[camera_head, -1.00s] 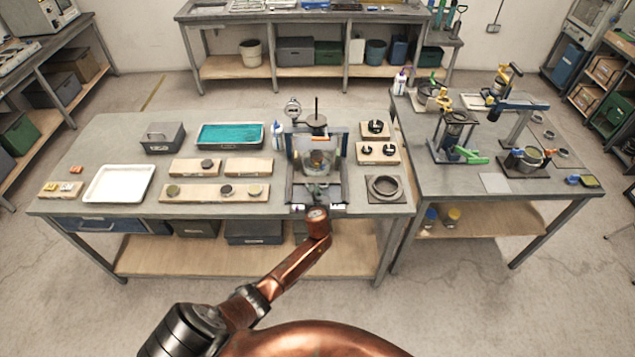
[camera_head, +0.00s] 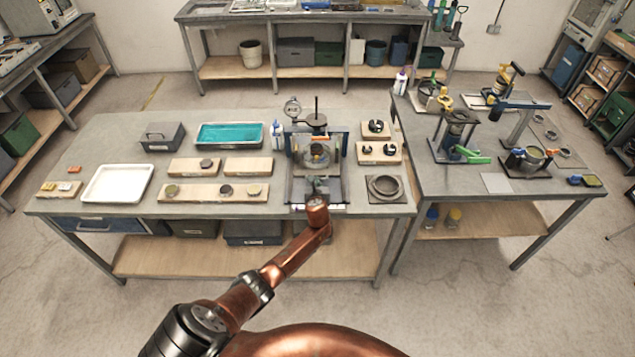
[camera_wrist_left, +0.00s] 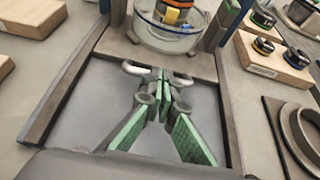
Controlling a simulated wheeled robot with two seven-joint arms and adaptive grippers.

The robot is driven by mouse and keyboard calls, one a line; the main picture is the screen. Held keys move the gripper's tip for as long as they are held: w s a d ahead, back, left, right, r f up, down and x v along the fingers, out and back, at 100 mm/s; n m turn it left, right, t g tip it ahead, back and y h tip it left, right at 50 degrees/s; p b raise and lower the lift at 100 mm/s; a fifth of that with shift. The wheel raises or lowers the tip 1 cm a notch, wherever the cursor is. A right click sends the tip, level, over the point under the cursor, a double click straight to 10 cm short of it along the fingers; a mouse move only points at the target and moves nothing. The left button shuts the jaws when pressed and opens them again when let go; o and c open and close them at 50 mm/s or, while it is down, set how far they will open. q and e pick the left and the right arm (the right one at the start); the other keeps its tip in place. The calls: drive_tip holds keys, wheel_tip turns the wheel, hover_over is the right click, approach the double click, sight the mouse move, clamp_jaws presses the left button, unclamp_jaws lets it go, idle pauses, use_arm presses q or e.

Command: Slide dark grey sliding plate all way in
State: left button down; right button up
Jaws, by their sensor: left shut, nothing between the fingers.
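The dark grey sliding plate (camera_wrist_left: 112,50) lies between two side rails of the press-like apparatus (camera_head: 346,184), carrying a clear round cell (camera_wrist_left: 165,32). A metal handle (camera_wrist_left: 131,69) sticks out from the plate's front edge. My left gripper (camera_wrist_left: 166,84) has its green-padded fingers together, at the middle of the handle with nothing between them; whether they touch it I cannot tell. In the head view the left gripper (camera_head: 318,188) is at the front of the apparatus, partly hidden by its own wrist. The plate's far edge is hidden. My right gripper is not in view.
Wooden blocks with dark discs (camera_head: 378,152) and a ring on a dark square plate (camera_head: 384,188) stand close on the right. A white tray (camera_head: 117,184) and a teal-filled tray (camera_head: 229,134) are to the left. The bed between the rails (camera_wrist_left: 90,105) is bare.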

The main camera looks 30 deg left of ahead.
use_arm(q)
drive_tip(key=shift+w+a+b, duration=0.55)
drive_tip(key=shift+w+a, duration=0.05)
drive_tip(key=shift+w, duration=0.35)
drive_tip(key=shift+w+a+b, duration=0.5)
drive_tip(key=shift+w+a, duration=0.05)
drive_tip(key=shift+w, duration=0.35)
drive_tip(key=shift+p+v, duration=0.8)
drive_tip(key=shift+p, duration=0.25)
drive_tip(key=p+v, duration=0.4)
drive_tip(key=p, duration=0.1)
drive_tip(key=shift+s+d+r, duration=0.1)
drive_tip(key=shift+d+r, duration=0.05)
drive_tip(key=shift+r, duration=0.15)
drive_tip(key=shift+s+d+p, duration=0.2)
drive_tip(key=shift+s+p, duration=0.1)
drive_tip(key=shift+p, duration=0.05)
